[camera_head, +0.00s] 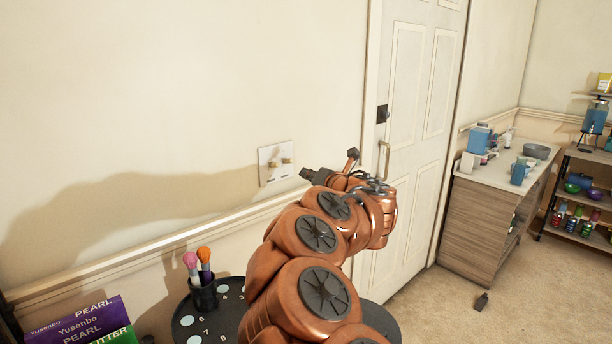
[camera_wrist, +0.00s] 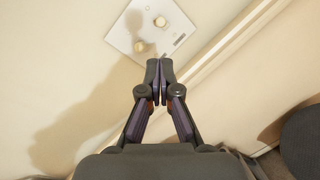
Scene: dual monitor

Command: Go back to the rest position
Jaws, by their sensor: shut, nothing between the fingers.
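My gripper (camera_wrist: 159,72) is shut and empty in the wrist view, its two dark fingertips touching. In the head view my copper arm reaches out from the bottom, with the dark gripper (camera_head: 308,174) at its end near the wall plate. I cannot tell whether the fingertips touch the wall.
A round dark table (camera_head: 190,328) with a brush cup (camera_head: 205,295) stands below the arm. Boxes (camera_head: 75,325) are at the lower left. A white door (camera_head: 405,130) is behind the arm. A cabinet (camera_head: 480,225) and shelf (camera_head: 578,165) stand at right, with open carpet before them.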

